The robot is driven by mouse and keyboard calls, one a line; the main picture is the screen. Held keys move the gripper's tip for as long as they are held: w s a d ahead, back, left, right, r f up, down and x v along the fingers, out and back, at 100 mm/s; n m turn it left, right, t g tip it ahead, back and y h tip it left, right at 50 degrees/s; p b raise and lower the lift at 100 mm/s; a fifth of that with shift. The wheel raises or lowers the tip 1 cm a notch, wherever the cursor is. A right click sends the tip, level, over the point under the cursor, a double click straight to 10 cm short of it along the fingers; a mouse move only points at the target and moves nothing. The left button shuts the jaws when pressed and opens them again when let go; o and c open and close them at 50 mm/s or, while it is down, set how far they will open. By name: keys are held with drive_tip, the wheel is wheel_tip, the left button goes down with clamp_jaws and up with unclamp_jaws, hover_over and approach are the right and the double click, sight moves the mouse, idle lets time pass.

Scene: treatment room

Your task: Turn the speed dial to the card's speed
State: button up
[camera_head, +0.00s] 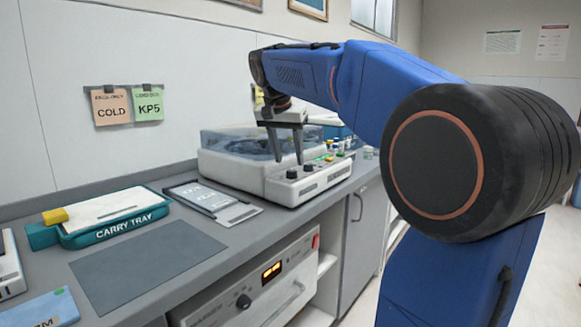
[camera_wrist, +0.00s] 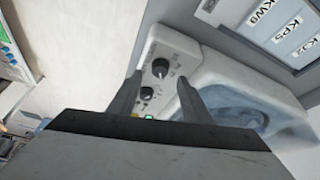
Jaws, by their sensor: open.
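A white benchtop machine (camera_head: 240,165) with a clear bluish lid stands at the back of the counter; the lid also shows in the wrist view (camera_wrist: 235,103). Its front panel carries two dark round dials, a larger one (camera_wrist: 160,68) and another (camera_wrist: 148,93). I cannot read which is the speed dial, or their scales. My gripper (camera_head: 288,162) points down over the panel, open and empty. A board of cards (camera_head: 210,197) lies left of the machine; the wrist view shows KW9, KP5 and K32 (camera_wrist: 285,28).
Wall notes read COLD (camera_head: 111,107) and KP5 (camera_head: 147,103). A teal carry tray (camera_head: 112,228), a grey mat (camera_head: 145,262) and a blue card (camera_head: 40,308) lie on the left counter. Small coloured vials (camera_head: 340,147) stand behind the machine's right end. A lit-display unit (camera_head: 250,292) sits below.

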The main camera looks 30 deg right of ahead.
sight(291, 171)
drive_tip(key=shift+x, duration=2.15)
drive_tip(key=c, duration=1.1)
